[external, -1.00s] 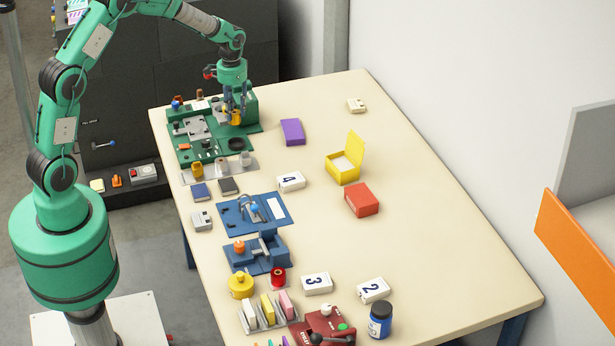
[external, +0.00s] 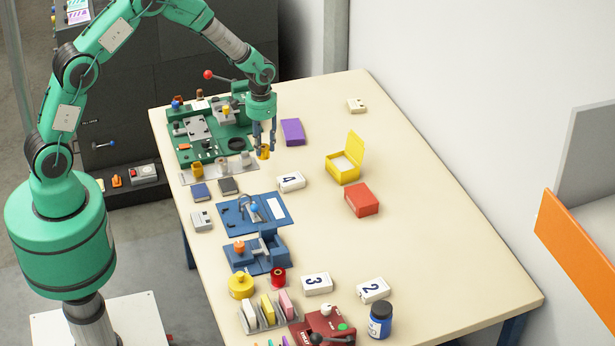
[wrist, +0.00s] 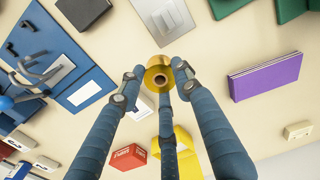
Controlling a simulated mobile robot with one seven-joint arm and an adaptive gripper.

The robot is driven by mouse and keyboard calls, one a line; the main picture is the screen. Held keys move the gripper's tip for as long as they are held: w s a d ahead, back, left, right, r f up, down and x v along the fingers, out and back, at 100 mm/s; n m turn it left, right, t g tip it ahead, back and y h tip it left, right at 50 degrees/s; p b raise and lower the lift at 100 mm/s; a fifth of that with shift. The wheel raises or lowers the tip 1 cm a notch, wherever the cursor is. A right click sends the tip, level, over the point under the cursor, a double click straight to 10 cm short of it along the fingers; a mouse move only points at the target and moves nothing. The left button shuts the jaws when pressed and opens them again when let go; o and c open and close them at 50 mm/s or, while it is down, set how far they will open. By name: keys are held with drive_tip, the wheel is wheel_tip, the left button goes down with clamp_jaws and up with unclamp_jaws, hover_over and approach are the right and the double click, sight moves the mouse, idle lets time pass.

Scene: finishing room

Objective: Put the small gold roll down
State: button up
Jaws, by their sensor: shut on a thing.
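The small gold roll (external: 263,152) is held in my gripper (external: 264,148), whose fingers are shut on it. It hangs at or just above the tabletop, right of the metal tray and left of the purple box; I cannot tell whether it touches the table.
A purple box (external: 292,132) stands to the right, and a white block marked 4 (external: 290,181) is nearer the front. A metal tray (external: 222,174) with several small items lies left. The green fixture (external: 185,150) is behind it. The table's right side (external: 430,230) is clear.

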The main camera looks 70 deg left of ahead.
drive_tip(key=shift+w+d+f, duration=0.1)
drive_tip(key=shift+d+f, duration=0.1)
drive_tip(key=shift+d, duration=0.35)
drive_tip(key=shift+w, duration=0.1)
drive_tip(key=w+a, duration=0.1)
drive_tip(key=w, duration=0.4)
drive_tip(key=w+a+f, duration=0.1)
drive_tip(key=w, duration=0.4)
drive_tip(key=w+a, duration=0.1)
drive_tip(key=w, duration=0.4)
drive_tip(key=shift+w+a+f, duration=0.2)
drive_tip(key=shift+f, duration=0.05)
drive_tip(key=shift+f+b, duration=0.35)
drive_tip(key=shift+f, duration=1.4)
drive_tip(key=shift+f, duration=0.1)
drive_tip(key=o, duration=1.2)
drive_tip(key=shift+c, duration=0.2)
